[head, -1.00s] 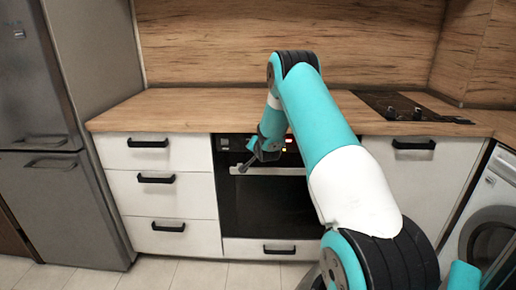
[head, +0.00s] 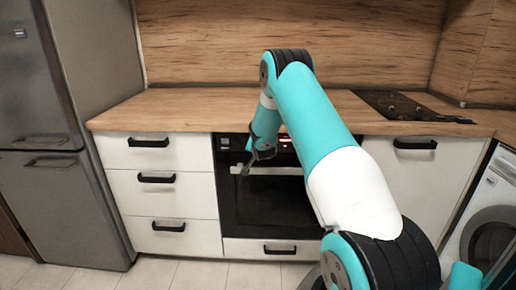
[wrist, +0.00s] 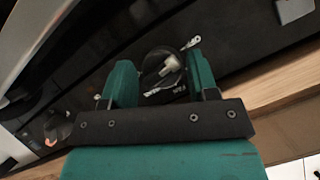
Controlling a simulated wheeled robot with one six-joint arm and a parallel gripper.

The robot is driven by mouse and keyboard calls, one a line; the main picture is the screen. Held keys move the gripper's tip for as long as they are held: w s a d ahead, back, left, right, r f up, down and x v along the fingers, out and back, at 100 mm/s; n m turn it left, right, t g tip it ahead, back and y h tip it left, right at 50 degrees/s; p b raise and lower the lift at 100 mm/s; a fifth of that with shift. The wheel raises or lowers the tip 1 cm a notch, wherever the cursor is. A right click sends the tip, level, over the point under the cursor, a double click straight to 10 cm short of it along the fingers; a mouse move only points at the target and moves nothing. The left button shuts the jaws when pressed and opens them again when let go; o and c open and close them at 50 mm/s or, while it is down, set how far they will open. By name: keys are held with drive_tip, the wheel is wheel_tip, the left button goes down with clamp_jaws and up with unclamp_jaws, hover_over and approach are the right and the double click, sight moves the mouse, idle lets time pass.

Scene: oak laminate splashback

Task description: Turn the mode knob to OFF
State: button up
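The mode knob (wrist: 162,68) is a dark round knob with a light grey pointer on the black control panel, seen in the wrist view. Small pale markings lie around it, too blurred to read. My gripper (wrist: 161,79) has its two teal fingers apart, one on each side of the knob. I cannot tell whether either finger touches it. In the head view my gripper (head: 257,160) is in front of the oven's top left, and the knob is hidden there.
A second knob (wrist: 54,128) with an orange glow sits lower left in the wrist view. The oven (head: 270,205) has a bar handle below its panel. White drawers (head: 160,190) stand left of it, and the wooden counter (head: 190,108) runs above.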

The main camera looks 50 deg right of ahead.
drive_tip(key=shift+o, duration=0.8)
drive_tip(key=shift+s+a+r, duration=0.1)
drive_tip(key=shift+s+r, duration=0.05)
drive_tip(key=shift+r, duration=0.05)
drive_tip(key=b+v, duration=0.1)
drive_tip(key=v, duration=1.6)
drive_tip(key=shift+f, duration=0.1)
